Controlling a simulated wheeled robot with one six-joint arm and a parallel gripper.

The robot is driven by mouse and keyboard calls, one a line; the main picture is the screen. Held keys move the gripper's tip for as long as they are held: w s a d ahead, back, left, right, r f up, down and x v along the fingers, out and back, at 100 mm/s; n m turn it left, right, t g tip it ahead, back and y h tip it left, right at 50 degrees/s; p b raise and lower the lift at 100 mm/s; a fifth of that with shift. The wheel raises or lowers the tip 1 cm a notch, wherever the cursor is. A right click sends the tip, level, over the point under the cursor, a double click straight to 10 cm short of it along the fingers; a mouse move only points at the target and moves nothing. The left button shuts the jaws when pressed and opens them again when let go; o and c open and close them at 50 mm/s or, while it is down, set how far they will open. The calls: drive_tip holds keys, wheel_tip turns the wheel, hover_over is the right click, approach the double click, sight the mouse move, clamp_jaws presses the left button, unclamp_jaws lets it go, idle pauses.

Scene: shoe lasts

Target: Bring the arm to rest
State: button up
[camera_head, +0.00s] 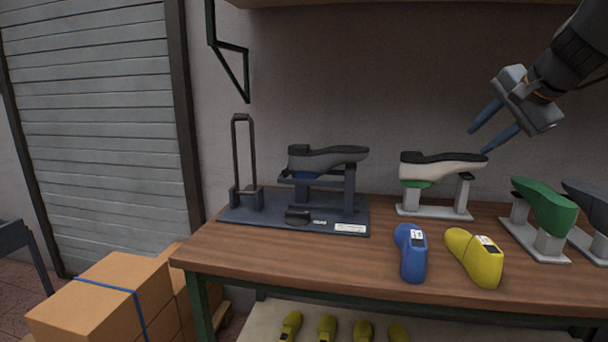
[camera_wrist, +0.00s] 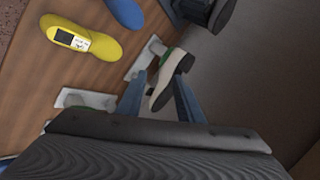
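My gripper (camera_head: 495,128) is raised above the right part of the workbench, in front of the wall. Its two blue fingers are spread apart with nothing between them in the head view. In the wrist view my gripper (camera_wrist: 160,100) also shows both fingers apart. A black and white shoe last (camera_wrist: 171,79) on its stand appears between them there, farther off. In the head view this black and white last (camera_head: 440,167) sits on a grey stand (camera_head: 434,211), below and left of my gripper. I see no contact between them.
A dark fixture (camera_head: 270,212) with a grey last stands left on the bench (camera_head: 300,258). A blue last (camera_head: 411,252) and a yellow last (camera_head: 474,257) lie in front. A green last (camera_head: 545,205) on a stand is at right. A shelf bracket (camera_head: 230,60) juts from the wall.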

drive_tip(key=s+a+f+n+g, duration=0.3)
drive_tip(key=a+f, duration=0.5)
drive_tip(key=f, duration=0.2)
drive_tip(key=s+a+f+n+g+p, duration=0.1)
drive_tip(key=s+a+f+n+g, duration=0.2)
drive_tip(key=s+f, duration=0.7)
drive_tip(key=s+a+f+n+g+p, duration=0.2)
drive_tip(key=s+a+f+n+g, duration=0.1)
drive_tip(key=s+a+f+n, duration=0.5)
drive_tip(key=s+a+f, duration=0.2)
drive_tip(key=s+a, duration=0.1)
drive_tip(key=shift+s+h, duration=0.3)
drive_tip(key=shift+s, duration=0.05)
drive_tip(key=shift+a+f, duration=0.1)
drive_tip(key=shift+a, duration=0.05)
drive_tip(key=shift+c, duration=0.7)
